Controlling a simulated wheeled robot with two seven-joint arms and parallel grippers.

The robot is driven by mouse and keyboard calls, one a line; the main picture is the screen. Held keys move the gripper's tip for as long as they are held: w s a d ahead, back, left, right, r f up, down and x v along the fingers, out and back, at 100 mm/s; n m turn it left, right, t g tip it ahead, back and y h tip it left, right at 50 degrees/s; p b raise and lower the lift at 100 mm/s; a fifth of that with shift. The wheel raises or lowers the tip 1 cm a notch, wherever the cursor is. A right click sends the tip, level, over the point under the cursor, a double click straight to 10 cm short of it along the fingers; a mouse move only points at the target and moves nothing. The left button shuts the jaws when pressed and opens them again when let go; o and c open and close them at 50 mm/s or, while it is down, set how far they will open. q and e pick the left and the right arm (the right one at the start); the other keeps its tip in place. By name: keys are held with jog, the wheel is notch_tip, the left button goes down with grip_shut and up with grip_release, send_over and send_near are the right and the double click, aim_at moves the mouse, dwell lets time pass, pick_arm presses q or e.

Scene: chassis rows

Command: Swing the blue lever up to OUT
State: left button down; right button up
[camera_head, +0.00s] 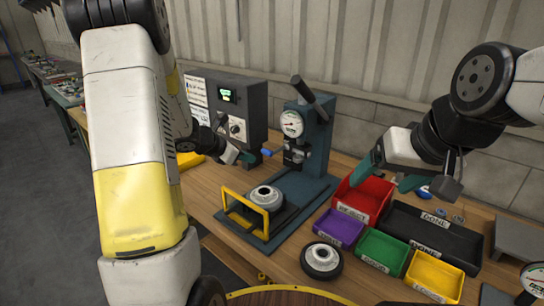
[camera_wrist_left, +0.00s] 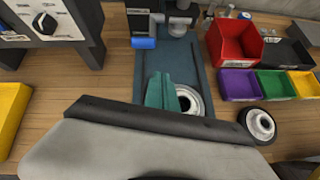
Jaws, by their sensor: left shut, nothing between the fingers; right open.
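A small blue lever end (camera_head: 267,152) shows at the left side of the press (camera_head: 317,150). In the left wrist view the blue lever (camera_wrist_left: 143,43) is at the top, at the back of the press's blue-green base. I cannot read any OUT mark. My left gripper (camera_head: 245,157) is shut and empty, just left of the lever and apart from it in the head view. Its teal fingers (camera_wrist_left: 165,92) show closed together in the wrist view. My right gripper (camera_head: 388,178) is open and empty over the red bin (camera_head: 372,190).
A control box (camera_head: 245,105) with a green display stands left of the press. A raised yellow frame (camera_head: 240,212) and a round metal part (camera_head: 267,196) are at the press's front. Purple (camera_head: 338,228), green (camera_head: 383,252), yellow (camera_head: 434,276) and black (camera_head: 455,243) bins fill the right.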

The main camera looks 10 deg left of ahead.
pick_arm(q)
jog(key=w+d+f+n, duration=0.2)
jog(key=w+f, duration=0.3)
jog(key=w, duration=0.4)
jog(key=shift+w+d+f+n+y, duration=0.2)
jog(key=shift+d+f+n+y, duration=0.1)
jog(key=shift+d+y, duration=0.15)
